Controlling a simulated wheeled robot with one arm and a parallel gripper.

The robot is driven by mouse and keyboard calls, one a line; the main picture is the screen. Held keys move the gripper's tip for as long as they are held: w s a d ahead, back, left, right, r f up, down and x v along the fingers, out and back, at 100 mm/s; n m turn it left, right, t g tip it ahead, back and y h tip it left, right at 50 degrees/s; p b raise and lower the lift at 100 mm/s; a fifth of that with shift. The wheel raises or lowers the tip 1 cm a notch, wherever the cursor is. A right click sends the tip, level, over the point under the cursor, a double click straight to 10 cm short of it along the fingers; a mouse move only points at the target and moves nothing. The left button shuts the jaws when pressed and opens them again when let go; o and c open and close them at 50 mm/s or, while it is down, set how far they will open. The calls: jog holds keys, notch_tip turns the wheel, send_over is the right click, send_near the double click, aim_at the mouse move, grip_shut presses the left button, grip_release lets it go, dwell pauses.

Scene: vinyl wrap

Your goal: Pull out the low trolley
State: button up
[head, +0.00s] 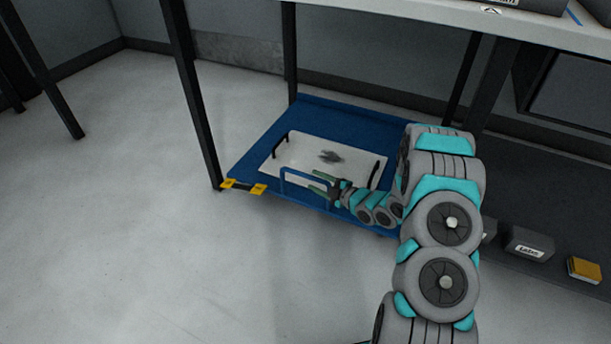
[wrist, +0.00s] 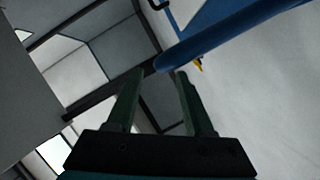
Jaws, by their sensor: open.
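The low trolley (head: 240,160) is a flat blue platform on the floor under a bench. A blue hoop handle (head: 283,179) stands at its near edge, and a blue bar shows in the wrist view (wrist: 215,38). My gripper (head: 318,182) is open and empty at the right part of the handle. In the wrist view the bar's end lies just past and between the fingertips (wrist: 158,74). I cannot tell whether the fingers touch the bar. My arm hides the trolley's right side.
A pale tray (head: 300,155) with dark handles and a dark mark lies on the trolley. A yellow-and-black piece (head: 243,187) is at its front left corner by a dark bench leg (head: 195,95). Boxes (head: 530,243) sit at right. The floor in front is clear.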

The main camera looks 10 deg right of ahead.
aim_at(309, 178)
jog(key=shift+x, duration=2.95)
jog(key=shift+c, duration=0.4)
grip_shut()
